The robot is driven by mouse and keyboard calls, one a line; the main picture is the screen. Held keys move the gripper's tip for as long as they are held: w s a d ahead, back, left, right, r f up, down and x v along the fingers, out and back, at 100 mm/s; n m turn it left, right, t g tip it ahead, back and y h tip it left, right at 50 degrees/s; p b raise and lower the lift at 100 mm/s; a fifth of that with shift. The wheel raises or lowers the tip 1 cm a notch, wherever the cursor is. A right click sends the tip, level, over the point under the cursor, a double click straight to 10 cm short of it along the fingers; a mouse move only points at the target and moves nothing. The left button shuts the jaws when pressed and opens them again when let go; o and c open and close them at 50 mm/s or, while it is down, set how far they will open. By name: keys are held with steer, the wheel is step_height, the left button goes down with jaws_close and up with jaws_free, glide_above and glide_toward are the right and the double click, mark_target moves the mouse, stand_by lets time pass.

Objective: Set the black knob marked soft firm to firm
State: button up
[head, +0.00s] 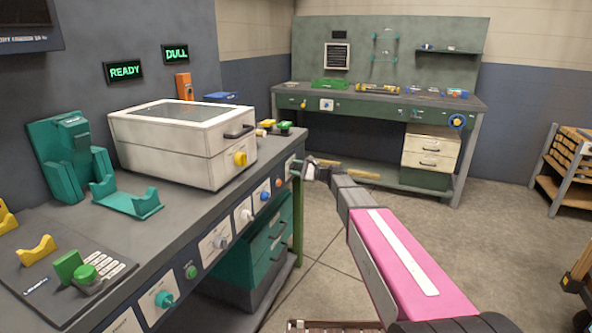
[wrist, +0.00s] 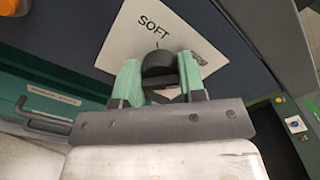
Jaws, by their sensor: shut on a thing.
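The black knob (wrist: 158,68) sits on a white plate (wrist: 128,40) on the dark bench front. The word SOFT is readable on the plate; more lettering beside the right finger is mostly hidden. My gripper (wrist: 159,80) is shut on the knob, with one green-padded finger on each side. The knob's pointer direction is not clear. In the head view my gripper (head: 308,171) reaches the right end of the near bench's front, and the knob cannot be made out there.
The near bench (head: 60,240) carries a white lidded box (head: 165,150) and teal holders (head: 72,160). A teal drawer unit (head: 262,250) stands below. Open floor (head: 330,255) lies to the right.

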steer(key=shift+m, duration=0.4)
steer(key=o, duration=0.9)
steer(key=v, duration=1)
steer(key=shift+s+d, duration=0.15)
steer(key=shift+d, duration=0.25)
